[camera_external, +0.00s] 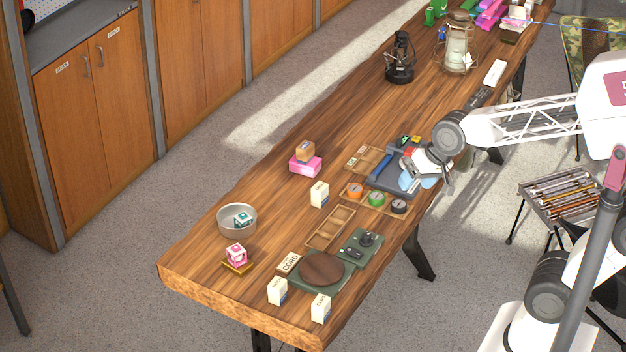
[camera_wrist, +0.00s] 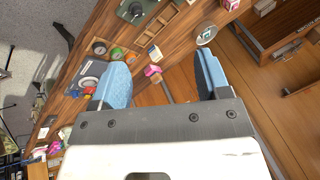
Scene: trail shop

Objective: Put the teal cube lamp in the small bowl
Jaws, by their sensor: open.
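The small bowl (camera_external: 223,226) is grey and round and stands on the near left part of the wooden table in the external view. The teal cube lamp (camera_external: 243,219) lies inside it, slightly tilted, its lower part hidden by the rim. The small bowl also shows near the top of the wrist view (camera_wrist: 199,41). My gripper (camera_external: 428,184) is over the right edge of the table, well away from the bowl. In the wrist view its blue-padded fingers (camera_wrist: 160,58) are wide apart with nothing held between them.
A pink cube lamp (camera_external: 237,254) stands on a small stand near the bowl. Small white boxes (camera_external: 319,194), a green board with a brown disc (camera_external: 322,269) and wooden trays (camera_external: 330,227) spread over the near table. Lanterns (camera_external: 400,62) stand farther back. The table's middle is fairly clear.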

